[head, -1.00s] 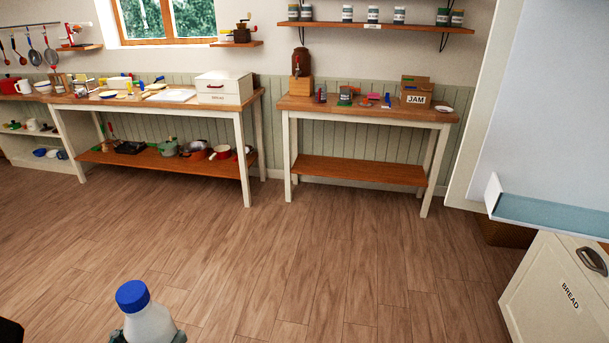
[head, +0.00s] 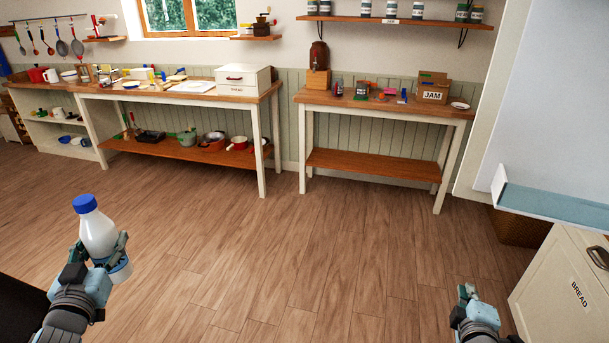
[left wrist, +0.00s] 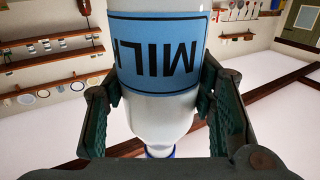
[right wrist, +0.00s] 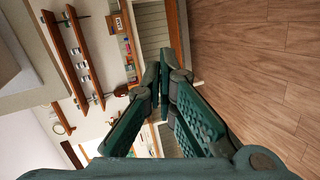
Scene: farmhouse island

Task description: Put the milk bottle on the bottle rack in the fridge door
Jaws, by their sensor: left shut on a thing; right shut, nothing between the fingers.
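The milk bottle (head: 97,230) is white with a blue cap and stands roughly upright in the air at the lower left of the head view. My left gripper (head: 103,254) is shut on it around its body. In the left wrist view the milk bottle (left wrist: 156,60) shows its blue MILK label upside down between the fingers. My right gripper (head: 467,293) is shut and empty at the lower right; its fingers meet in the right wrist view (right wrist: 163,85). A pale door panel with a bluish shelf rack (head: 550,204), likely the fridge door's, stands at the right edge. The fridge interior is not seen.
A cream BREAD bin (head: 560,285) stands below the rack, with a wicker basket (head: 520,227) beside it. A wooden table with a JAM box (head: 433,91) and a longer worktable (head: 180,92) line the back wall. The floor between is clear.

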